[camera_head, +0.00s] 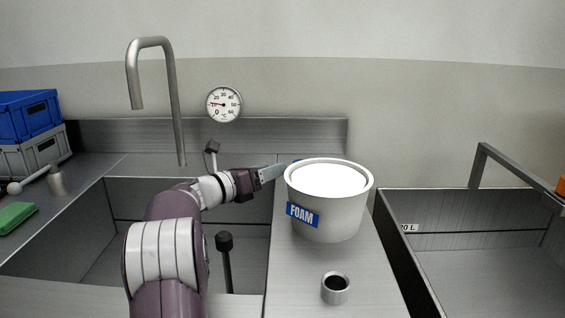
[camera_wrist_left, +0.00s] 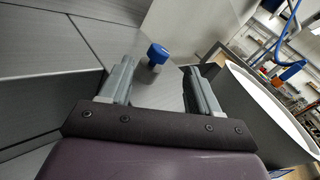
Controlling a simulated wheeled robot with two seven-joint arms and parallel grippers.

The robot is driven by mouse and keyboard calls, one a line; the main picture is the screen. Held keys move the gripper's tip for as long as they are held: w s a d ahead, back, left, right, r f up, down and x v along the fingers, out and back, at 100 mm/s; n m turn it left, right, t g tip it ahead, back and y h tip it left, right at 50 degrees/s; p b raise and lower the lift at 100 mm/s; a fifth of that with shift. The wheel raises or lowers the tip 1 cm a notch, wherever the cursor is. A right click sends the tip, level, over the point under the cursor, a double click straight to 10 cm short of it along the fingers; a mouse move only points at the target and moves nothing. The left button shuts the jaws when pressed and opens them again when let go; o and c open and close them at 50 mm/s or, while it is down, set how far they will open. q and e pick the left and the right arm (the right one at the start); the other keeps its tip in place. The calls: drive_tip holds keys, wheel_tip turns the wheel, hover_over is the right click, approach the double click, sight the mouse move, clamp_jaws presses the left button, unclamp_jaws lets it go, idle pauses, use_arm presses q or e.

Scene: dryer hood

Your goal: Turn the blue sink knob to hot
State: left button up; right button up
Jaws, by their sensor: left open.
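The blue sink knob (camera_wrist_left: 157,54) stands on the grey metal counter in the left wrist view. In the head view only a small blue bit of it (camera_head: 297,161) shows behind the bucket's rim. My left gripper (camera_head: 276,171) reaches over the sink towards the knob, its tips close to the bucket's left rim. In the wrist view the two fingers of my left gripper (camera_wrist_left: 159,75) are apart, with nothing held. The knob appears between and just beyond the fingertips; contact is not seen. My right gripper is out of view.
A white FOAM bucket (camera_head: 340,222) stands on the counter right beside my left gripper. A metal cup (camera_head: 335,288) is in front of it. A tall faucet (camera_head: 174,100) and a dial gauge (camera_head: 224,104) are behind. Another basin (camera_head: 480,265) lies to the right.

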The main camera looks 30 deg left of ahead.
sight(300, 161)
use_arm(q)
drive_tip(key=w+a+r+n+g+h+p, duration=0.2)
drive_tip(key=a+r+n+h+p, duration=0.15)
drive_tip(key=n+p, duration=0.85)
wheel_tip(300, 161, down, 4)
drive_tip(key=s+a+n+g+h+p, duration=0.2)
drive_tip(key=n+h+p, duration=0.3)
drive_tip(key=n, duration=0.9)
drive_tip(key=shift+n+y, duration=0.3)
drive_tip(key=shift+y, duration=0.25)
drive_tip(key=x, duration=0.4)
drive_tip(key=p+x, duration=0.1)
drive_tip(key=x, duration=0.3)
drive_tip(key=p+x, duration=0.1)
drive_tip(key=x, duration=0.4)
drive_tip(key=shift+w+f, duration=0.1)
drive_tip(key=shift+f, duration=0.2)
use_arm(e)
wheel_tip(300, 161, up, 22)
